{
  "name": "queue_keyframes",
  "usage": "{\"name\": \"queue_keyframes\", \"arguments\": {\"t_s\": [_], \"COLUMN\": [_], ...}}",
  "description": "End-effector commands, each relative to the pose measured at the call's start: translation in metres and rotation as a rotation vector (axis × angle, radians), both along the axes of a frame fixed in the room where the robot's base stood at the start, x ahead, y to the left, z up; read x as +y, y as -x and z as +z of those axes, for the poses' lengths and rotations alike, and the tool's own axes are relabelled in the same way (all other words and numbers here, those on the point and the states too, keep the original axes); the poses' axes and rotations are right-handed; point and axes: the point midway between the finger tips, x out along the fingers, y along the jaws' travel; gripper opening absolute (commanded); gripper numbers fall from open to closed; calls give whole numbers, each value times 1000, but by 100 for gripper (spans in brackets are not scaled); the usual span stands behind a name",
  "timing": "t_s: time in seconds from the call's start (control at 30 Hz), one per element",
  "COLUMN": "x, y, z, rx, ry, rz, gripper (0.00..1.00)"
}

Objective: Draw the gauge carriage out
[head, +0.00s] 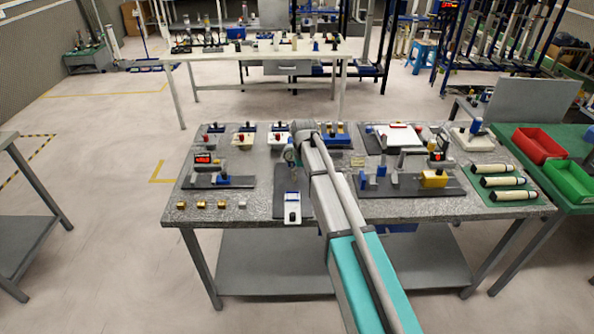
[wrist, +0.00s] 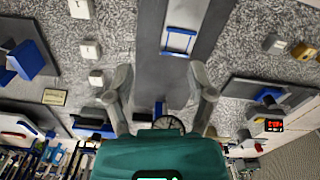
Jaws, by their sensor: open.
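A dark grey base strip (wrist: 150,50) runs under my gripper. A pale slide with a blue frame-shaped handle (wrist: 180,41) lies along it, probably the gauge carriage; in the head view its white end (head: 292,209) lies at the table's front edge. My gripper (wrist: 160,78) is open, its two fingers apart above the strip with nothing between the tips. A round dial gauge (wrist: 170,123) and a blue post (wrist: 158,108) show beyond the fingers, partly hidden by my gripper body. In the head view the dial (head: 290,155) shows left of my arm.
A fixture with a red display (head: 203,159) stands left on the speckled table (head: 250,204). Brass and silver blocks (head: 201,204) lie front left. Small white tags (wrist: 90,50) lie beside the strip.

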Motion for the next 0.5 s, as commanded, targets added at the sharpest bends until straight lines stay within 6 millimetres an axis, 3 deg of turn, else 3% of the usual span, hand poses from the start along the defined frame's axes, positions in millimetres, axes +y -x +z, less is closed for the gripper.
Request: {"name": "queue_keyframes", "arguments": {"t_s": [0.5], "x": [-37], "y": [64], "z": [-23], "rx": [0], "ry": [0], "rz": [-50], "gripper": [70]}}
